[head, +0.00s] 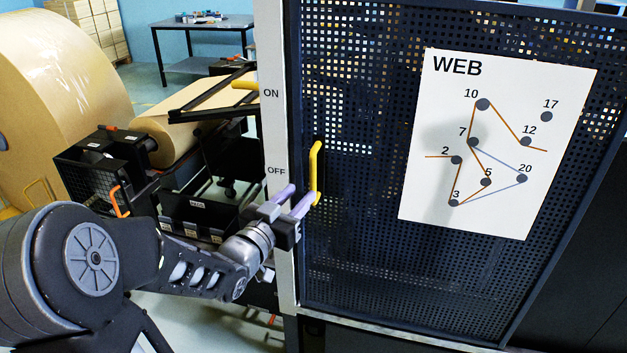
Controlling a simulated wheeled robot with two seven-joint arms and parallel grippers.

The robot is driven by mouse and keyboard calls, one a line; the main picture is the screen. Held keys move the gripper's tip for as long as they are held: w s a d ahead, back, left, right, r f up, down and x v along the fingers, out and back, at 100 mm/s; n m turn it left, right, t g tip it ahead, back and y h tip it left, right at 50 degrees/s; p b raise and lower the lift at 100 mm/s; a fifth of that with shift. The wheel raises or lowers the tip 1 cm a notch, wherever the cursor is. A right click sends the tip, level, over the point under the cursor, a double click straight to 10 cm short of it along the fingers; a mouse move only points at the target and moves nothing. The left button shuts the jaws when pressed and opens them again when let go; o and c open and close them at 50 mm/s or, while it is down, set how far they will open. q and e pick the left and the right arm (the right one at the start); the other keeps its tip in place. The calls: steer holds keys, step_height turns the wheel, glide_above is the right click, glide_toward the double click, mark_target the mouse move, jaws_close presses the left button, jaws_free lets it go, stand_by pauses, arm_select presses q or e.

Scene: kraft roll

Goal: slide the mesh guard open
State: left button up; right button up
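The mesh guard (370,200) is a dark perforated panel filling the right half of the head view, its left edge against a pale upright post (273,60). A yellow handle (316,165) stands upright near the guard's left edge. My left gripper (303,190) is at the handle's lower end, with its two purple fingers apart. The right-hand finger overlaps the handle's lower end in the picture; I cannot tell whether they touch. The handle does not show clearly between the fingers. My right gripper is not in view.
A white WEB diagram sheet (430,220) is on the guard. A large kraft roll (60,80) and machine frame stand left. A table (204,25) is at the back.

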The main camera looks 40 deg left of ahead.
mark_target(311, 181)
arm_select(q)
steer(key=w, duration=0.2)
steer(key=w+p, duration=0.1)
steer(key=w, duration=0.2)
steer(key=w+a, duration=0.1)
steer(key=w, duration=0.1)
steer(key=shift+w, duration=0.15)
steer(key=shift+c, duration=0.5)
jaws_close()
stand_by(0.8)
